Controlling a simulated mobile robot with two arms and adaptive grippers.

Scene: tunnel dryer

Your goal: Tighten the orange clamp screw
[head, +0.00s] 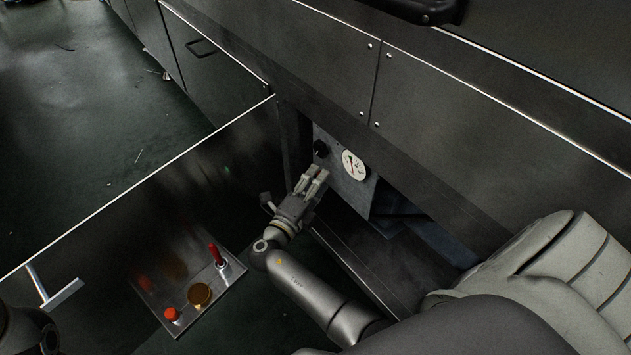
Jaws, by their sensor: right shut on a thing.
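I cannot make out an orange clamp screw for sure. My right gripper (315,173) is at the recess in the machine front, with its fingers pointing up toward the grey panel (333,172). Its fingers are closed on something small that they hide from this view. The black knob (320,148) on the panel is just above the fingertips, and the white round gauge (354,165) is to their right. I cannot tell whether the fingers touch the panel.
A metal plate (222,292) at lower left carries a red lever (216,254), a brass-coloured knob (199,295) and an orange-red button (172,314). A low dark wall with a bright top edge (140,181) runs left of my right arm. Open floor (85,110) is at upper left.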

